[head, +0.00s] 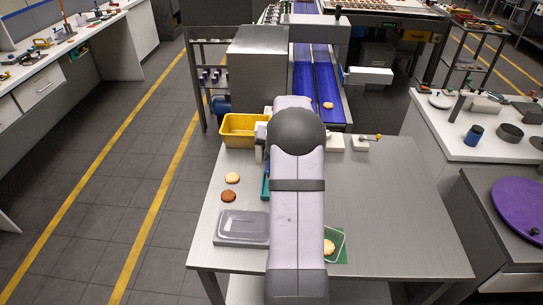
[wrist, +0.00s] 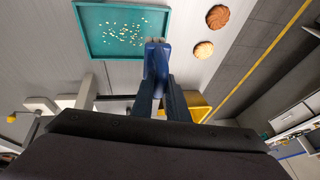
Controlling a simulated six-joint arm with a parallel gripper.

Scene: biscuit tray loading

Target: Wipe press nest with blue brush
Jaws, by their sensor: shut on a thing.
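My gripper (wrist: 157,50) points down over the table in the wrist view, its dark blue fingers close together. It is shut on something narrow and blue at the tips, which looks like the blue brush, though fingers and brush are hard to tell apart. A teal tray (wrist: 96,48) with pale crumbs scattered on its floor lies beside the fingertips; the gap between them is unclear. In the head view my arm hides the gripper and most of the teal tray (head: 265,188). A white fixture with a yellow-knobbed lever (head: 361,144) stands at the table's far side; I cannot tell which part is the press nest.
A yellow bin (head: 240,127) stands at the table's far left. A pale biscuit (head: 232,178) and a brown biscuit (head: 228,196) lie near the left edge, behind a clear tray (head: 242,240). A green-based container (head: 340,246) holds a biscuit. The table's right side is clear.

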